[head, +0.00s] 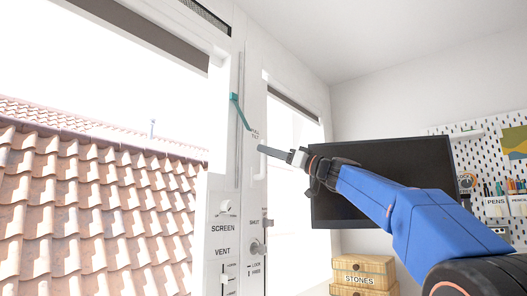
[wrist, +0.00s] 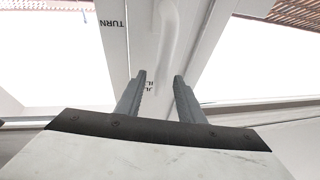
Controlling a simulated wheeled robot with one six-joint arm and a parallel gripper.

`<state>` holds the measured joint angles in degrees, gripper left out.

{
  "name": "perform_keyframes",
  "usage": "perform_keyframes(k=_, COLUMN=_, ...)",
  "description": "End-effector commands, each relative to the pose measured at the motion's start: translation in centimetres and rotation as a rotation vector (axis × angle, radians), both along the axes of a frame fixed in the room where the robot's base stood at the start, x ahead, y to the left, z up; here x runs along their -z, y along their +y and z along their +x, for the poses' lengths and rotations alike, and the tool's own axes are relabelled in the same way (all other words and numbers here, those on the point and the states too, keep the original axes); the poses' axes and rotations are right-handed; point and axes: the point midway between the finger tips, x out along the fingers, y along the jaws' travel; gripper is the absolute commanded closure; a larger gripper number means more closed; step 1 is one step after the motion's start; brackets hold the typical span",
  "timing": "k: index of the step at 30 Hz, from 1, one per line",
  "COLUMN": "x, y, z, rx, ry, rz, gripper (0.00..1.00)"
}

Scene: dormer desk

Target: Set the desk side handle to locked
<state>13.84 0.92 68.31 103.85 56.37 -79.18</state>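A white window handle (head: 262,168) is on the narrow frame beside the right window in the head view, partly behind my gripper. It hangs roughly straight down there. In the wrist view the pale handle (wrist: 170,38) runs down from the top edge towards the space between my fingertips. My gripper (head: 264,150) reaches in from the right, close to the handle. In the wrist view my gripper (wrist: 160,76) has its two fingers apart with nothing clearly held between them. Whether they touch the handle cannot be told. The word TURN (wrist: 113,23) is printed on the frame.
A teal handle (head: 240,112) slants on the left window's frame. Below are a SCREEN knob (head: 226,207), a VENT slider (head: 224,279) and a SHUT knob (head: 256,247). A black monitor (head: 375,170) stands behind my arm, with a STONES box (head: 364,271) below it.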

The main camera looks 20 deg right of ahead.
Motion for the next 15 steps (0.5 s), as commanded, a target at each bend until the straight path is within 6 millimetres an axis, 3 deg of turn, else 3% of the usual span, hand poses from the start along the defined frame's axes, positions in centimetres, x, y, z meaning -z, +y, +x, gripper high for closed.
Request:
perform_keyframes(k=6, x=-0.8, y=1.5, z=1.4, rx=-0.001, ry=0.000, rz=-0.002, gripper=0.65)
perform_keyframes(k=15, x=-1.1, y=1.8, z=1.7, rx=0.001, ry=0.000, rz=0.000, gripper=0.65)
